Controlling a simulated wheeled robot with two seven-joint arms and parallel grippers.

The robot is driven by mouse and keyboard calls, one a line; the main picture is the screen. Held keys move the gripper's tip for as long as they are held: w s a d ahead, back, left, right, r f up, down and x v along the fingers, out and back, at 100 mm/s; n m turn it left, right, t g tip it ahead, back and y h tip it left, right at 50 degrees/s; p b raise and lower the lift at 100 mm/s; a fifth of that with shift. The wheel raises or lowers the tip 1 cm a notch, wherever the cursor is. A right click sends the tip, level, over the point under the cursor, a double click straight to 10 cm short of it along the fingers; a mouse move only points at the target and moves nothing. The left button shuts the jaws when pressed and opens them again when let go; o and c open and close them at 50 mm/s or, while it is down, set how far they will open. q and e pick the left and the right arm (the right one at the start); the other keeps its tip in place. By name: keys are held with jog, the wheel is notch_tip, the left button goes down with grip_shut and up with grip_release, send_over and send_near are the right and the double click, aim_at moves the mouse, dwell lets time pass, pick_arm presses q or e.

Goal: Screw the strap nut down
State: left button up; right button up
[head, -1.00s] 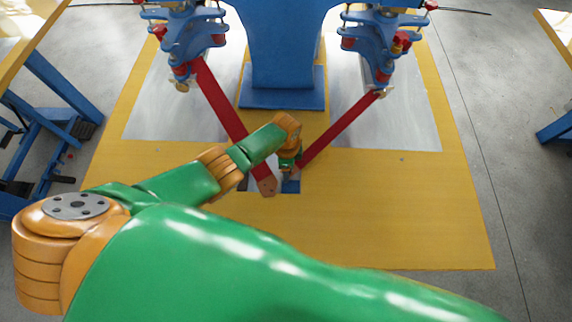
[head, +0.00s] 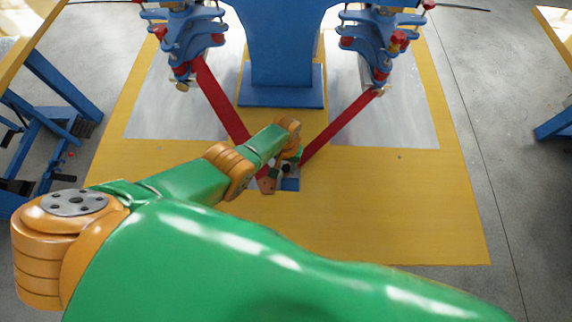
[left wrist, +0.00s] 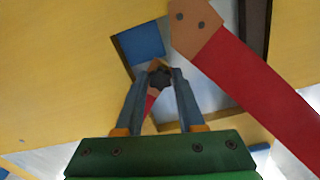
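The strap nut (left wrist: 160,77) is a small dark hexagon between my left fingertips in the left wrist view. My left gripper (left wrist: 160,74) points down at it, its two grey fingers close on both sides of it. In the head view my left gripper (head: 287,168) is small, partly hidden by my own wrist. Under the nut lies a tan strap end with a little red showing (left wrist: 150,102). My right gripper is out of view.
A blue block (head: 290,184) sits in an opening of the yellow floor panel (head: 390,215). Two red-and-blue clamp units (head: 190,40) hold the straps' far ends beside a blue column (head: 285,50). A blue frame (head: 50,85) stands left.

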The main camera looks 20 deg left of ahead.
aim_at(286, 168)
pick_arm(q)
grip_shut()
jog(key=m, duration=0.5)
jog(key=shift+m, duration=0.3)
jog(key=m, duration=0.3)
jog(key=shift+a, duration=0.1)
jog(key=shift+o, duration=2.2)
grip_release()
jog(key=m, duration=0.2)
jog(key=shift+w+m, duration=0.1)
jog(key=shift+m, duration=0.3)
jog(key=o, duration=0.9)
jog(key=shift+o, duration=0.2)
jog(key=shift+r, duration=0.1)
notch_tip(286, 168, up, 5)
jog(key=p, duration=0.4)
jog(key=shift+r, duration=0.9)
